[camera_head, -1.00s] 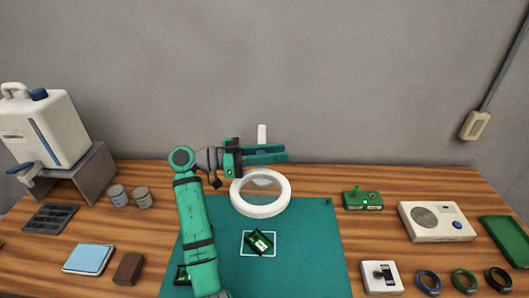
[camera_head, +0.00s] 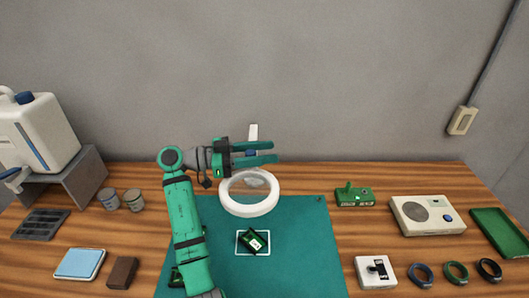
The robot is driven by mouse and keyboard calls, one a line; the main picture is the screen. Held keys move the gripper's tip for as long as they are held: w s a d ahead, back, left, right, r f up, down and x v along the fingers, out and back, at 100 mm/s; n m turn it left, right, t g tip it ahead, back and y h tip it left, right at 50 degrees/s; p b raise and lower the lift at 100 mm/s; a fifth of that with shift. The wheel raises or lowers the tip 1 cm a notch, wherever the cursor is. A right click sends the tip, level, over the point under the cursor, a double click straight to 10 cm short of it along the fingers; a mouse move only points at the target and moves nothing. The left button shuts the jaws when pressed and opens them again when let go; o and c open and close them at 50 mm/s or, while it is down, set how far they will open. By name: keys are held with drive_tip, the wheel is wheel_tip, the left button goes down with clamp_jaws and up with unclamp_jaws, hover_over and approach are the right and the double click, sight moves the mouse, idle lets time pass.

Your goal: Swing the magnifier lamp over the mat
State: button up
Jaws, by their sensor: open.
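The magnifier lamp's white ring head (camera_head: 249,209) is over the back part of the green mat (camera_head: 310,265), a little behind the white square outline. A white upright piece (camera_head: 253,132) shows behind it. A green board (camera_head: 253,241) lies inside the outline on the mat. My gripper (camera_head: 273,153) is open, its two fingers pointing right, just behind and above the ring. A small blue part shows between the fingers. I cannot tell whether the fingers touch the lamp. My forearm hides the left part of the mat.
At left are a white jug (camera_head: 38,134) on a grey stand, two cups (camera_head: 120,200), a dark tray (camera_head: 41,224), a blue pad (camera_head: 80,264) and a brown block (camera_head: 122,272). At right are a green device (camera_head: 354,195), a cream box (camera_head: 427,216), a green tray (camera_head: 499,232) and several rings (camera_head: 456,272).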

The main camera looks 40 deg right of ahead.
drive_tip(key=v, duration=1)
drive_tip(key=shift+w+a, duration=0.15)
drive_tip(key=shift+a, duration=0.25)
